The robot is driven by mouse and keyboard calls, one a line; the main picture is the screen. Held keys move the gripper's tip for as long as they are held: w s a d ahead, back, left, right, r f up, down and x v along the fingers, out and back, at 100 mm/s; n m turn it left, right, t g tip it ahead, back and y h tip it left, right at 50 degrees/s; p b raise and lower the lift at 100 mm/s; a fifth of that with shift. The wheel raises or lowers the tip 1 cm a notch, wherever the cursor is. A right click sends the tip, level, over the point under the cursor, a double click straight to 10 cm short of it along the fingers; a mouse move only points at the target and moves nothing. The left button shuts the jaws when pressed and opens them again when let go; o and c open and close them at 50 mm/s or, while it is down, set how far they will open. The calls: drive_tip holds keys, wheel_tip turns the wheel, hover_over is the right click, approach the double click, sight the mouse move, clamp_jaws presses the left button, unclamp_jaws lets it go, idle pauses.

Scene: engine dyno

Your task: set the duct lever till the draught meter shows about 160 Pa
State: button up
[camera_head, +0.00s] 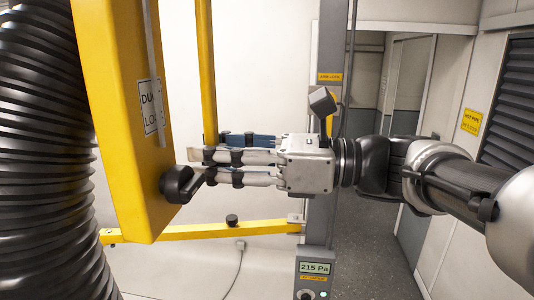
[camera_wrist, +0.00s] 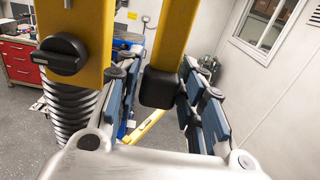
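The yellow duct lever (camera_head: 207,70) hangs down and its lower end is hidden behind my fingers in the head view. In the wrist view the lever (camera_wrist: 177,30) ends in a black block (camera_wrist: 160,88). My gripper (camera_head: 205,160) points left at the lever's lower end. In the wrist view its fingers (camera_wrist: 160,75) stand apart, one on each side of the black block; I see no clear grip on it. The draught meter (camera_head: 314,268) reads 215 Pa.
A yellow housing (camera_head: 115,110) with a duct lock label (camera_head: 152,107) and black knob (camera_head: 178,184) stands close to my fingertips; the knob (camera_wrist: 62,54) also shows in the wrist view. A black ribbed duct (camera_head: 45,150) is at left. A yellow bar (camera_head: 200,231) runs below.

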clamp_jaws()
idle(0.3)
drive_tip(key=w+r+n+p, duration=0.1)
drive_tip(key=w+n+p, duration=0.2)
drive_tip(key=w, duration=0.8)
drive_tip(key=shift+w+d+r+p, duration=0.25)
drive_tip(key=shift+d+r+p, duration=0.2)
drive_tip(key=shift+p, duration=0.45)
drive_tip(key=shift+o, duration=2.2)
unclamp_jaws()
drive_tip(key=shift+f, duration=0.1)
